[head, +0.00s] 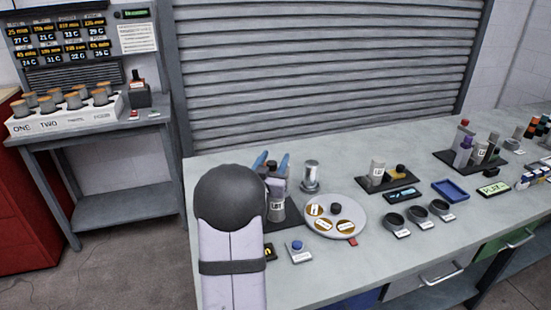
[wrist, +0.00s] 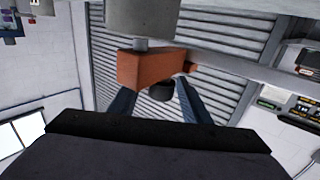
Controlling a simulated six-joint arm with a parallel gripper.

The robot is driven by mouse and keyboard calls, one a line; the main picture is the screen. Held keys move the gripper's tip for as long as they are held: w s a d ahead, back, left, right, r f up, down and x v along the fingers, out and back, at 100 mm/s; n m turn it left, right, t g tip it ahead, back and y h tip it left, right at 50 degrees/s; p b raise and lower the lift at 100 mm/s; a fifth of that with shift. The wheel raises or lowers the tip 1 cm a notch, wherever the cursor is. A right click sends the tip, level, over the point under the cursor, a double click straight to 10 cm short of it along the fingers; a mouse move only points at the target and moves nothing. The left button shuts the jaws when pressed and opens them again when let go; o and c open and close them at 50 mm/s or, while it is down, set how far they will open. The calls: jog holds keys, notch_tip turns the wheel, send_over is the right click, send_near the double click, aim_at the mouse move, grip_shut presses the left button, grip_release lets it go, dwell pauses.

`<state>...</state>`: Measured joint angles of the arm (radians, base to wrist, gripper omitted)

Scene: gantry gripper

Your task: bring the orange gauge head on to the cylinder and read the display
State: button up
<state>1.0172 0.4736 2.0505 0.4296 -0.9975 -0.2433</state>
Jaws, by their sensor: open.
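The orange gauge head (wrist: 152,69) shows in the wrist view as a block under a grey cylindrical body (wrist: 143,18). A dark round knob (wrist: 161,90) on its near side appears between the two blue fingers of my gripper (wrist: 160,96). The fingers are apart; I cannot tell whether they touch the knob. A grey cylinder marked LBT (head: 277,206) stands below. Which one the task means is unclear. A small display (head: 402,194) shows blue marks.
A round plate (head: 347,206) with gold discs, a button box (head: 298,252), dark rings (head: 395,222) and a blue tray (head: 450,190) crowd the bench. Bare bench (head: 340,280) lies in front. A side table (head: 95,140) with labelled cups stands left.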

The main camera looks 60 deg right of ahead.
aim_at(271, 166)
jog(key=shift+s+a+b, duration=0.15)
jog(key=shift+s+a, duration=0.05)
jog(key=shift+a, duration=0.7)
jog(key=shift+s+a+b, duration=0.1)
jog(key=shift+s+a, duration=0.05)
jog(key=shift+a, duration=0.75)
jog(key=shift+s+a+b, duration=0.15)
jog(key=shift+s+a, duration=0.05)
jog(key=shift+a, duration=0.7)
